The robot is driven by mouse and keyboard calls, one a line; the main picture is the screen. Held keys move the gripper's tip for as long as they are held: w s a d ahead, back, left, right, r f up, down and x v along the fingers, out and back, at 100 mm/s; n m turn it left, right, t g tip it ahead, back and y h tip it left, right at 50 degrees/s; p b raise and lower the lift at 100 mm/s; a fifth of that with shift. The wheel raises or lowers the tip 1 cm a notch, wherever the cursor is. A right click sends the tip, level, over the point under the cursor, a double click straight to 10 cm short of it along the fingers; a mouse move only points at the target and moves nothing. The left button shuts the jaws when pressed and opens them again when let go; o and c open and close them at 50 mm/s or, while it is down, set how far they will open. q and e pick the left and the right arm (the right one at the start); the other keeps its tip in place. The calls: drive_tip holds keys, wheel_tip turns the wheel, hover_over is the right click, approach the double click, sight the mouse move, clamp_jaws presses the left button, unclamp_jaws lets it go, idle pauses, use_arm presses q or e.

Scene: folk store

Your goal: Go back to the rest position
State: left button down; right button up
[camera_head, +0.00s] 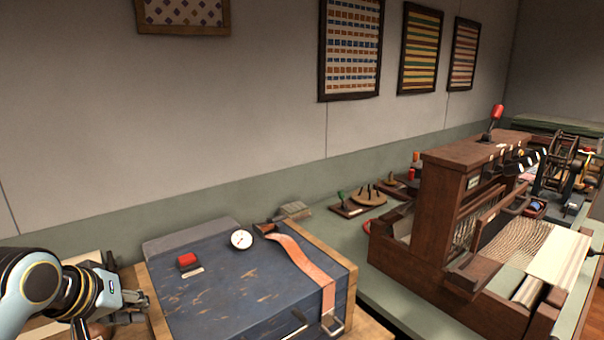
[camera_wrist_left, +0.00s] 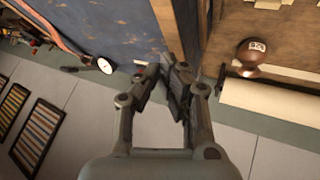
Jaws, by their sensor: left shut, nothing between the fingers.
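My left gripper (camera_head: 136,304) is at the lower left of the head view, beside the left edge of a worn blue chest or box. In the left wrist view my left gripper (camera_wrist_left: 170,78) has its fingertips together with nothing between them. It hangs near the blue box's edge and a wooden post. My right gripper is in neither view.
The blue box (camera_head: 215,300) carries a red button (camera_head: 188,261), a white dial (camera_head: 241,239) and an orange strap (camera_head: 305,265). A wooden loom (camera_head: 440,205) stands at right on a green bench. A brown knob (camera_wrist_left: 251,52) and pale roll (camera_wrist_left: 275,104) lie near the gripper.

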use_arm(q)
drive_tip(key=s+r+m+g+y, duration=0.2)
drive_tip(key=s+m+g, duration=0.25)
drive_tip(key=s, duration=2.15)
wheel_tip(320, 180, down, 38)
drive_tip(key=s+a+b, duration=0.2)
drive_tip(key=b, duration=1.1)
drive_tip(key=s+f+b, duration=0.3)
drive_tip(key=s+f, duration=0.3)
drive_tip(key=f, duration=0.3)
drive_tip(key=s+f+g+b, duration=0.1)
drive_tip(key=s+f+b, duration=0.3)
drive_tip(key=s+f, duration=0.3)
drive_tip(key=s+a+f+g+b, duration=0.1)
drive_tip(key=s+f+b, duration=0.3)
drive_tip(key=f, duration=0.9)
drive_tip(key=s, duration=0.2)
drive_tip(key=shift+s+f, duration=0.2)
drive_tip(key=shift+s, duration=0.15)
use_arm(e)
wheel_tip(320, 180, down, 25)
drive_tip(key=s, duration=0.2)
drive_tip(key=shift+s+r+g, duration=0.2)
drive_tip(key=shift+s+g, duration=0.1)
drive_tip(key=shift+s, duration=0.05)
use_arm(q)
drive_tip(key=shift+a+m, duration=0.1)
drive_tip(key=shift+m, duration=0.15)
